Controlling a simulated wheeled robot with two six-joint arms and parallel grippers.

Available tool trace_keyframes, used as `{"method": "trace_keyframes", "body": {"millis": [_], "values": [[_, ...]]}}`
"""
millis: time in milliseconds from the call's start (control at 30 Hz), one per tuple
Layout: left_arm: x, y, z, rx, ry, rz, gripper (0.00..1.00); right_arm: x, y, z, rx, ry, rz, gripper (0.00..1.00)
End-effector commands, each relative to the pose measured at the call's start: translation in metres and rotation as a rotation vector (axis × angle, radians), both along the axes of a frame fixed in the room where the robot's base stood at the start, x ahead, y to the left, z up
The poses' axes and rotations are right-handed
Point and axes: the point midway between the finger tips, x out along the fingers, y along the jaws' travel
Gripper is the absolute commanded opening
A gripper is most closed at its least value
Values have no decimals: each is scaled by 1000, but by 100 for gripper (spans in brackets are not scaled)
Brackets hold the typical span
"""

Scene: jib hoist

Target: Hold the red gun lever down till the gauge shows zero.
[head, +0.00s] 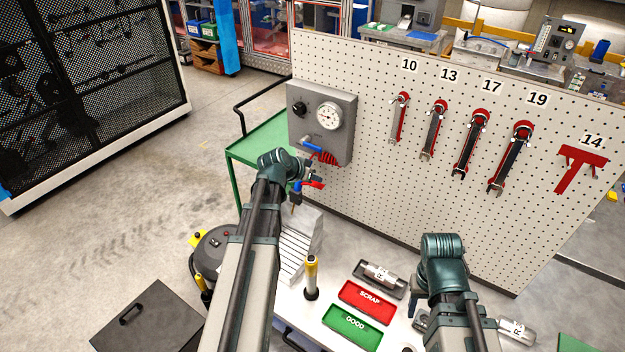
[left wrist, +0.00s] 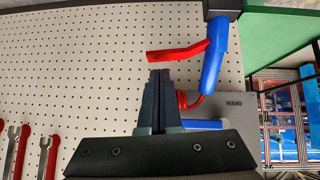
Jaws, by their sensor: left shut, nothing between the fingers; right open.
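The blue air gun (head: 296,190) hangs in front of the pegboard, below the grey gauge panel (head: 345,140). Its red lever (head: 314,185) sticks out to the right. The left wrist view shows the red lever (left wrist: 180,53) joined to the blue gun body (left wrist: 214,62). My left gripper (head: 314,177) is shut and empty, close to the lever. In the left wrist view its fingertips (left wrist: 160,74) are just short of the lever's free end; I cannot tell if they touch. The round gauge (head: 328,115) is too small to read. My right gripper (head: 414,303) is open, low above the bench and partly hidden.
A blue valve handle (head: 311,147) and a red coiled hose (head: 326,157) are on the panel. Wrenches hang on the pegboard (head: 370,190). The bench holds a red SCRAP tray (head: 368,311), a green GOOD tray (head: 345,336) and a yellow-topped tool (head: 311,275).

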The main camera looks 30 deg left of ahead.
Motion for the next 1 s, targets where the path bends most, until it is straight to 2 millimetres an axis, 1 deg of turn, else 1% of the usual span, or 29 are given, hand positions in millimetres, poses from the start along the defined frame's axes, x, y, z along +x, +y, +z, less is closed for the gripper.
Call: {"method": "trace_keyframes", "body": {"millis": [33,133,600,667,900,967,1000], "values": [[0,0,-6,0,0,0,0,0,0,-6,0,0,0,50],[0,-1,-9,0,0,0,0,0,0,-9,0,0,0,50],[-1,-2,-11,6,-1,-1,0,0,0,-11,0,0,0,50],[-2,-4,-14,32,-4,-1,0,0,0,-13,0,0,0,50],[-3,-13,-29,209,-29,-3,0,0,0,-29,-1,0,3,50],[-3,-14,-33,223,-31,-1,0,0,0,-33,-1,0,4,50],[-2,-13,-30,222,-31,-1,0,0,0,-30,-1,0,4,50]]}}
